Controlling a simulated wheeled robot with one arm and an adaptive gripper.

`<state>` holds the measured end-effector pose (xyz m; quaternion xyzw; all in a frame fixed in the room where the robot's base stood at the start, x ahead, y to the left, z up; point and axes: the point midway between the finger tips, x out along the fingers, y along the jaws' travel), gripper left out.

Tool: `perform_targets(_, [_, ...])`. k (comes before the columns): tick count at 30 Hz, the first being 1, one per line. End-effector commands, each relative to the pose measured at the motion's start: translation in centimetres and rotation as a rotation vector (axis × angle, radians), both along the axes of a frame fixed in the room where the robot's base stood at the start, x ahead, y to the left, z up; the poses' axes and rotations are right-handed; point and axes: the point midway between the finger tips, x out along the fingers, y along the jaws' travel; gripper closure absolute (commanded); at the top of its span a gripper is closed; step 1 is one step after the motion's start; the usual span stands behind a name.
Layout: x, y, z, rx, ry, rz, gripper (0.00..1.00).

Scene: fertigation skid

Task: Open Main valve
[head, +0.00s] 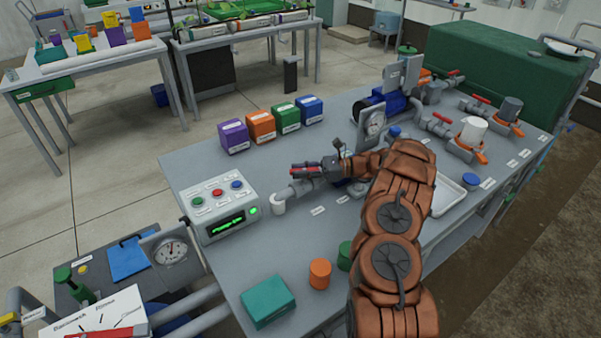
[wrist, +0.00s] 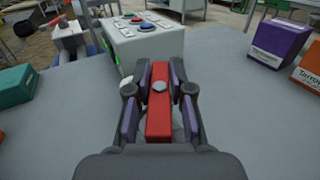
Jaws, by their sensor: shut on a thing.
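The valve has a red lever handle (head: 303,170) above a grey pipe (head: 296,190) on the grey bench. I cannot read a label naming it as the Main valve. My gripper (head: 318,172) is over this pipe, its fingers at the handle. In the wrist view my gripper (wrist: 160,72) has one finger on each side of the red handle (wrist: 158,118) and is shut on it. The handle points away from the wrist, toward the control box. The valve body is mostly hidden under the handle and fingers.
A control box (head: 222,208) with coloured buttons stands just left of the valve. Several coloured boxes (head: 261,127) line the back edge. A pressure gauge (head: 374,124) stands behind my wrist. Other red-handled valves (head: 440,118) are at right. An orange cylinder (head: 320,273) stands in front.

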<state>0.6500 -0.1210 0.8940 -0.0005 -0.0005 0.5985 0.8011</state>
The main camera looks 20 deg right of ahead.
Motion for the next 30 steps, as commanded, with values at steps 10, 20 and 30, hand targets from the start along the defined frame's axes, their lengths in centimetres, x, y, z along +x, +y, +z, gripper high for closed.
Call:
perform_targets(10, [0.04,-0.14,0.15,0.0,-0.001,0.009,1.0])
perform_targets(20, [0.0,-0.07,0.07,0.0,0.0,0.011,0.56])
perform_targets(30, [-0.11,-0.36,0.0,0.0,0.001,0.011,0.56])
